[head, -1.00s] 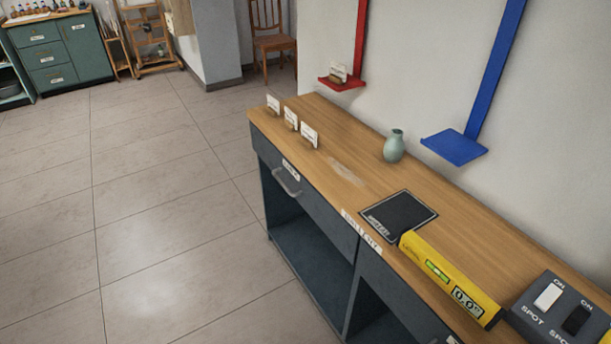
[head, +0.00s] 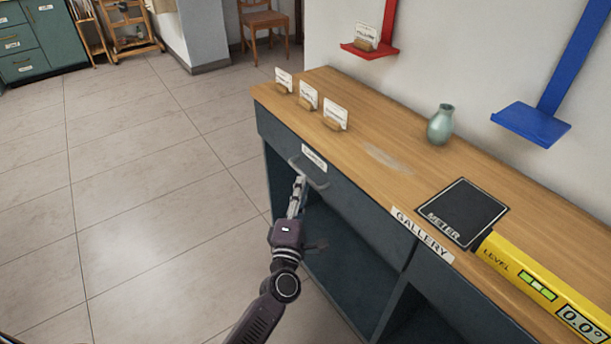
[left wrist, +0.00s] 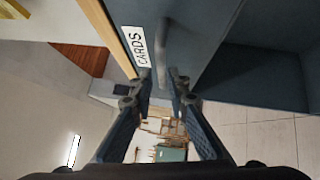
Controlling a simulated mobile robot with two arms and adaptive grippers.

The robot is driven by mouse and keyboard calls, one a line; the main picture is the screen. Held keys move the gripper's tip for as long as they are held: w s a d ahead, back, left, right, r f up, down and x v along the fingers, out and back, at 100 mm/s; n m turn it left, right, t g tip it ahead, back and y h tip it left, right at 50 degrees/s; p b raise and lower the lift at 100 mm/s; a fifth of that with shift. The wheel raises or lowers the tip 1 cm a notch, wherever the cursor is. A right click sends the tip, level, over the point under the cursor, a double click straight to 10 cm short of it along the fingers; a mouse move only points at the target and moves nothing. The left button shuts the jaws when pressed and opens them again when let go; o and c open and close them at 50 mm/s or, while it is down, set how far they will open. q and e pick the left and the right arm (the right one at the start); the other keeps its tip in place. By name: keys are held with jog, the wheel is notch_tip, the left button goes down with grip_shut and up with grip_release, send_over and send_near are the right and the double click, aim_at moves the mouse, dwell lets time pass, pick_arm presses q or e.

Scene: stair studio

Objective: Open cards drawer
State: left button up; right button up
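The cards drawer (head: 350,196) is a dark blue-grey front under the wooden bench top. It looks shut. Its label reads CARDS in the left wrist view (left wrist: 138,46); in the head view the label is small. A grey bar handle (head: 311,174) sits below the label. My left gripper (head: 299,182) reaches up from below, its fingertips at the handle. In the left wrist view the fingers (left wrist: 160,88) are apart, with the handle (left wrist: 180,76) close to their tips. I cannot tell whether they touch it. My right gripper is not in view.
On the bench top (head: 330,85) stand several small card holders (head: 308,98), a green vase (head: 440,125), a dark METER pad (head: 466,212) and a yellow level (head: 535,285). An open shelf space lies below the drawer. The tiled floor (head: 140,190) at left is clear.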

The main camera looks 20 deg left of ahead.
aim_at(304, 174)
pick_arm(q)
jog(key=shift+w+a+r, duration=0.1)
jog(key=shift+w+a, duration=0.1)
jog(key=shift+w, duration=1.05)
jog(key=shift+w+a+r, duration=0.1)
jog(key=shift+w+a, duration=0.1)
jog(key=shift+w, duration=1)
grip_shut()
